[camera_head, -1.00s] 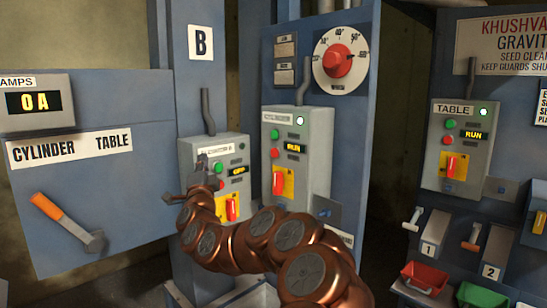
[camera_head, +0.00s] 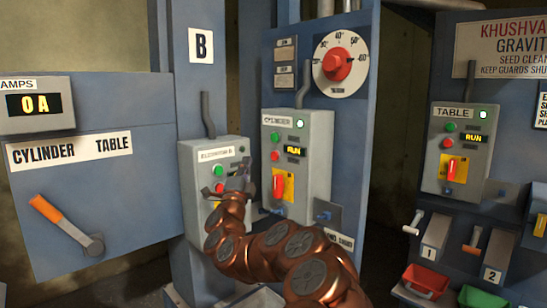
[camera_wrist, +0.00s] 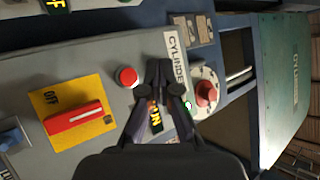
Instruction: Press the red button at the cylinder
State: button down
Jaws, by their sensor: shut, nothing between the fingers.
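The grey cylinder box (camera_head: 318,150) is on the blue panel, labelled CYLINDER. Its red button (camera_head: 275,156) sits below a green button (camera_head: 276,138), left of a lit RUN display (camera_head: 293,151). In the wrist view the red button (camera_wrist: 127,76) shows clear, left of my fingertips. My gripper (camera_head: 243,166) is in front of the elevator B box's right side, left of the red button in the head view. In the wrist view my gripper (camera_wrist: 159,65) is shut and empty. It covers part of the RUN display and hides the green button. I cannot tell its distance from the box.
The elevator B box (camera_head: 212,165) stands left of the cylinder box. A red switch (camera_head: 279,186) on a yellow plate is below the red button; it also shows in the wrist view (camera_wrist: 74,117). A red dial (camera_head: 337,66) is above. The table box (camera_head: 461,150) is far right.

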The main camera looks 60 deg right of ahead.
aim_at(274, 156)
jog(key=s+d+b, duration=0.1)
jog(key=s+d, duration=0.1)
jog(key=d, duration=0.5)
jog(key=shift+d, duration=0.2)
dwell(0.8)
jog(key=shift+d+b, duration=0.1)
jog(key=shift+b, duration=0.25)
dwell(0.4)
jog(key=shift+s+d+b, duration=0.15)
jog(key=shift+d+b, duration=0.15)
jog(key=shift+b, duration=0.1)
jog(key=shift+s+d+b, duration=0.15)
jog(key=shift+d+b, duration=0.3)
jog(key=shift+d, duration=0.05)
dwell(1.1)
jog(key=shift+a, duration=0.15)
jog(key=shift+w+a+b, duration=0.2)
jog(key=shift+a+b, duration=0.2)
jog(key=shift+a, duration=0.35)
